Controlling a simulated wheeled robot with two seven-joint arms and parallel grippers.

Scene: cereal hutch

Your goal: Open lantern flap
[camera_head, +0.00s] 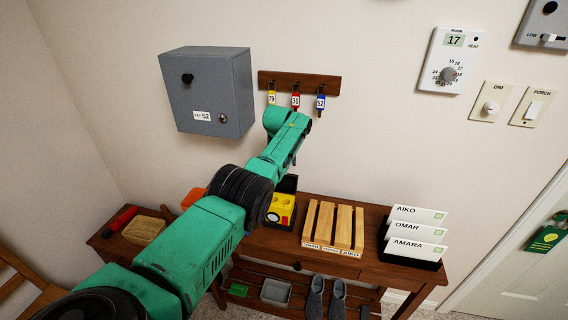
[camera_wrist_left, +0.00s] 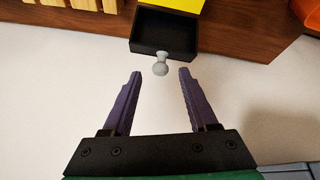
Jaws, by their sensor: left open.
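A yellow lantern (camera_head: 280,211) with a black part (camera_head: 287,183) at its wall side stands on the wooden table. In the left wrist view its yellow body (camera_wrist_left: 185,4) shows at the top edge. A black, tray-like hollow part (camera_wrist_left: 163,33), seemingly the flap, extends from it with a round grey knob (camera_wrist_left: 160,66). My left gripper (camera_wrist_left: 160,73) is open, its purple fingers on either side of the knob in the picture, with gaps on both sides. I cannot tell the depth between them. In the head view my left gripper (camera_head: 291,162) points down above the lantern. My right gripper is not in view.
A wooden slatted rack (camera_head: 334,226) and a black card holder (camera_head: 414,258) stand right of the lantern. An orange object (camera_head: 192,198) is to its left. A grey key cabinet (camera_head: 208,92) and a key rack (camera_head: 300,82) hang on the wall behind my arm.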

